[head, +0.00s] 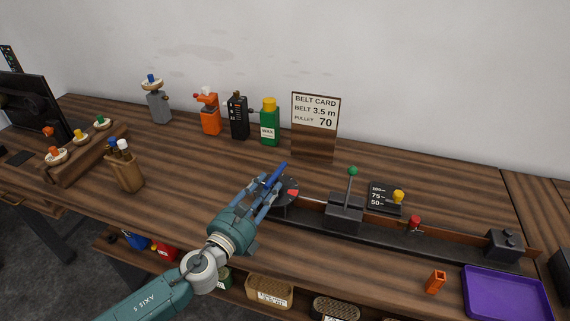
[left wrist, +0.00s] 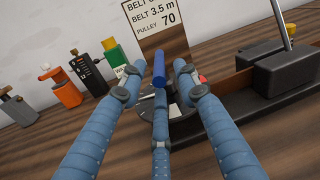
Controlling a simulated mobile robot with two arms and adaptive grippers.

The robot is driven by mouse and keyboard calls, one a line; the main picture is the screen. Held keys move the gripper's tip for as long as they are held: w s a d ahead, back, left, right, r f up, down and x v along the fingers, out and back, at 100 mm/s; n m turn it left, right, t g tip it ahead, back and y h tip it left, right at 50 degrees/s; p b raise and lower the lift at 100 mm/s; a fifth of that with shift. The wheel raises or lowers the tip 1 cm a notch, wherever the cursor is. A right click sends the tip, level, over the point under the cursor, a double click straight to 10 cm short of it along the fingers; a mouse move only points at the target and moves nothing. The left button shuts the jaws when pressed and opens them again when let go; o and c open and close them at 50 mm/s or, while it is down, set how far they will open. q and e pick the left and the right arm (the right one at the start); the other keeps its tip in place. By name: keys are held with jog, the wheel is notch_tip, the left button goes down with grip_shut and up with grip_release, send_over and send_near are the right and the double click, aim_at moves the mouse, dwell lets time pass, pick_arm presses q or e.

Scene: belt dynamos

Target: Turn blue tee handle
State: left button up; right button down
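The blue tee handle (head: 279,172) is a short blue bar over a dark round dial at the left end of the long black bench rig. In the left wrist view the handle (left wrist: 159,68) shows between the fingertips, end toward me. My left gripper (head: 266,187) reaches in from the lower left, at the handle. Its fingers are spread on either side of the handle in the left wrist view (left wrist: 152,80), with gaps showing beside it, and a third finger below. I see no clear contact. Part of the dial is hidden behind the fingers. My right gripper is not in view.
Right of the dial are a green-knobbed lever (head: 345,210), a yellow knob (head: 398,197) and a red knob (head: 415,223). A belt card (head: 315,125) stands behind. A purple tray (head: 506,295) and an orange block (head: 435,281) lie at the front right.

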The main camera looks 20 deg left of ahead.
aim_at(286, 162)
pick_arm(q)
jog(key=w, duration=0.3)
jog(key=w+d, duration=0.1)
jog(key=w, duration=0.2)
jog(key=w+d+p, duration=0.1)
jog(key=w, duration=0.3)
jog(key=shift+c, duration=0.3)
jog(key=shift+s, duration=0.1)
grip_shut()
